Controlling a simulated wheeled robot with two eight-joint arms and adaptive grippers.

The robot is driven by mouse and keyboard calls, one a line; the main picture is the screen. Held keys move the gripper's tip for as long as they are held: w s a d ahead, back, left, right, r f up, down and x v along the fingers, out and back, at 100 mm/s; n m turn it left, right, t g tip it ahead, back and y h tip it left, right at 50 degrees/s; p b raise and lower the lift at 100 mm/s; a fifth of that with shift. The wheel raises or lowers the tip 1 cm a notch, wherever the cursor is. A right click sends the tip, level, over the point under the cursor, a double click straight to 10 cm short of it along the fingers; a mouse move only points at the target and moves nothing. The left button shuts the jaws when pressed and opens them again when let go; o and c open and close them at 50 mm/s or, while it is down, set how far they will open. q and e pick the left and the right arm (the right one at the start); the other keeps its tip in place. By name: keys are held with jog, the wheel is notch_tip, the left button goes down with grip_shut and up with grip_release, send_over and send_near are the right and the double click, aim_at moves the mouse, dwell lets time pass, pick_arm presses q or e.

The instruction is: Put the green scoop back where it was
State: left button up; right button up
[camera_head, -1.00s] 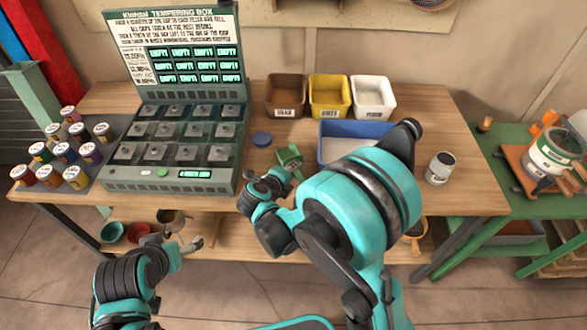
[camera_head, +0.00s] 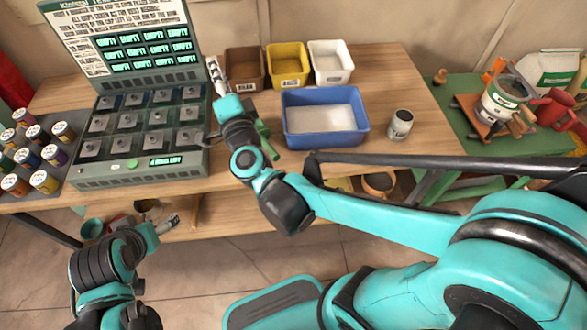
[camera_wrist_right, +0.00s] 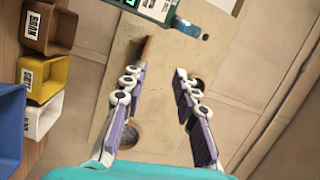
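The green scoop (camera_head: 265,136) lies on the table just left of the blue tub (camera_head: 325,138), partly hidden behind my right arm. My right gripper (camera_head: 213,70) is past the scoop, between the tempering box and the brown bin. In the right wrist view my right gripper (camera_wrist_right: 163,88) has its fingers apart with nothing between them, facing the wall board. The scoop does not show in that view. My left gripper (camera_head: 172,221) hangs low in front of the table; its fingers are too small to read.
The tempering box (camera_head: 140,170) stands at left with its lid raised. Brown (camera_head: 244,84), yellow (camera_head: 290,82) and white (camera_head: 331,80) bins stand at the back. A jar (camera_head: 400,124) stands right of the tub. In the wrist view, a board (camera_wrist_right: 165,95) with hanging tools is on the wall.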

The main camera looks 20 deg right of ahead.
jog(key=s+a+f+n+g+y, duration=0.25)
jog(key=s+n+y, duration=0.3)
jog(key=n, duration=0.45)
jog(key=s+d+f+n+g+h, duration=0.5)
jog(key=s+d+f+g, duration=0.4)
jog(key=s+d+f, duration=0.3)
jog(key=s+f+n, duration=0.1)
jog(key=s+f, duration=0.2)
jog(key=shift+d+f+g, duration=0.15)
jog(key=shift+d+g, duration=0.2)
